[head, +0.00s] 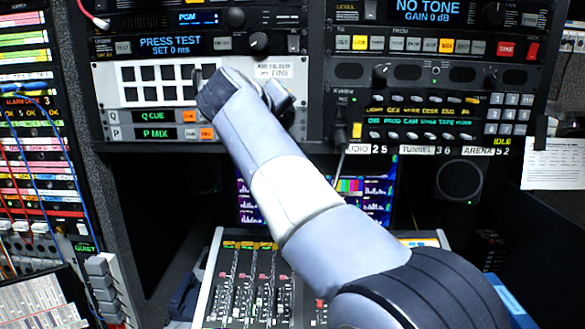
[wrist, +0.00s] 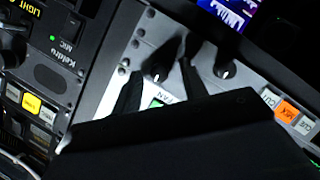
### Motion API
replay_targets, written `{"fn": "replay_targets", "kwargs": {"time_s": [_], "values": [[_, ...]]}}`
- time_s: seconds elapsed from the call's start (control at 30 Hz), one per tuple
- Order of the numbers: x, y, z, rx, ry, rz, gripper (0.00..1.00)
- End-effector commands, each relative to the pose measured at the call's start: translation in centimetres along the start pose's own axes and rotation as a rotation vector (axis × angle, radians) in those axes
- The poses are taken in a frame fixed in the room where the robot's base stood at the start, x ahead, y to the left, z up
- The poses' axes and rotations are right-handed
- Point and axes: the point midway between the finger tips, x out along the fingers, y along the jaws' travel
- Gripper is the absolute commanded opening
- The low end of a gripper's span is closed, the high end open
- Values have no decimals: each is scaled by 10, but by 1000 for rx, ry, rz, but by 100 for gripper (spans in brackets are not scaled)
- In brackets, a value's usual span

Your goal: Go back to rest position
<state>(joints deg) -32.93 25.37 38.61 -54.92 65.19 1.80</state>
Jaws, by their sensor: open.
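My gripper (head: 203,82) is at the upper end of my arm in the head view, in front of the white panel (head: 150,98) with dark square keys. Its fingers are mostly hidden there by my own wrist. In the wrist view my gripper (wrist: 161,69) shows two black fingers standing apart, with nothing held between them. A black knob (wrist: 155,72) appears in the gap between the fingers, and a second knob (wrist: 224,70) lies just right of the right finger. Whether the fingers touch the panel I cannot tell.
The rack of lit panels (head: 430,110) fills the upper right. A mixing desk (head: 262,290) lies below my arm, with a screen (head: 262,200) behind it. A patch bay with cables (head: 30,140) stands left. A round speaker (head: 459,181) is at right.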

Motion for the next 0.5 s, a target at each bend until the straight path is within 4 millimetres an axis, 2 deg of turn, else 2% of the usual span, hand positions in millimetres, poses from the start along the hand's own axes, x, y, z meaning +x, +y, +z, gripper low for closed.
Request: {"fn": "replay_targets", "kwargs": {"time_s": [0.5], "values": [[2, -10, 4, -622, -15, 261, 41]]}}
